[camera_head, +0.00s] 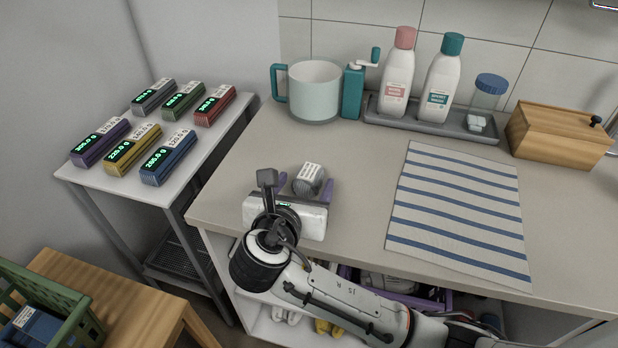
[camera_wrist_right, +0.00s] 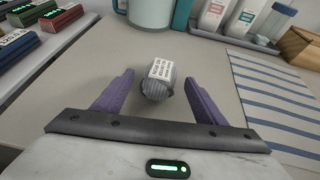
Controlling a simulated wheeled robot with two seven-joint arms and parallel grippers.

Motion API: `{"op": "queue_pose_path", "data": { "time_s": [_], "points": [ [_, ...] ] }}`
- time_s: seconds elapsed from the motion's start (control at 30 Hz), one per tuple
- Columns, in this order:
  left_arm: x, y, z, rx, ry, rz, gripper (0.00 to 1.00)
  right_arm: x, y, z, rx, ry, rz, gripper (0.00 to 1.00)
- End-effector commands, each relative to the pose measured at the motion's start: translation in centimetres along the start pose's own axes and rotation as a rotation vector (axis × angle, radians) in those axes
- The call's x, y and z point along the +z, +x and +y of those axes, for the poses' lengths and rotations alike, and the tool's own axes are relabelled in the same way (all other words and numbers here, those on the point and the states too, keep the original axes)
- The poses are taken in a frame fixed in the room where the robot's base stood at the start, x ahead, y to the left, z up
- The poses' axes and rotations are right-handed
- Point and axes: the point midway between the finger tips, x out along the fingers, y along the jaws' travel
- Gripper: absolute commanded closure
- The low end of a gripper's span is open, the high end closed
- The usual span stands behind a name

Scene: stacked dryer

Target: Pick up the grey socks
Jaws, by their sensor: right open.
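The grey socks (camera_head: 309,181) are a small rolled bundle with a white printed label, lying on the countertop near its left front. They also show in the right wrist view (camera_wrist_right: 158,80). My right gripper (camera_head: 306,190) is open, with its purple fingers (camera_wrist_right: 158,90) on either side of the socks and a gap to each side. I cannot tell how high the fingers are above the counter. My left gripper is not in view.
A striped cloth (camera_head: 460,212) lies right of the socks. A mug (camera_head: 314,92), a teal dispenser, a tray (camera_head: 430,122) with bottles and a wooden box (camera_head: 560,134) stand behind.

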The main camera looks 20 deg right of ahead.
Motion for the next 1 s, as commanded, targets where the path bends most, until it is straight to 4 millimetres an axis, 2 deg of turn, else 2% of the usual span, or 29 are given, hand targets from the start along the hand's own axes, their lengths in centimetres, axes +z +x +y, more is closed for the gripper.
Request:
{"op": "queue_pose_path", "data": {
  "time_s": [0.1, 0.23, 0.53, 0.57, 0.8, 1.0],
  "points": [
    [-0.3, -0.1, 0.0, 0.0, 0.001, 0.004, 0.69, 0.2, 2.0, -0.3, -0.006, -0.003, -0.002, 0.35],
    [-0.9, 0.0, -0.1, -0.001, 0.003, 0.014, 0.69, 0.3, 3.6, -0.2, -0.004, -0.001, -0.002, 0.35],
    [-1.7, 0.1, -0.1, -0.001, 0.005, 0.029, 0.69, 0.1, 4.3, -0.2, -0.002, -0.001, 0.0, 0.35],
    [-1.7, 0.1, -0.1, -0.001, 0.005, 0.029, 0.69, 0.1, 4.3, -0.2, -0.002, -0.001, 0.0, 0.36],
    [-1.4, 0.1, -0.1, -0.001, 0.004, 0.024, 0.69, 0.2, 4.2, -0.2, -0.002, -0.001, 0.0, 0.77],
    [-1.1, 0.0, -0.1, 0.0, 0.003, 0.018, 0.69, 0.2, 4.2, -0.2, -0.002, -0.001, -0.001, 0.8]
  ]
}}
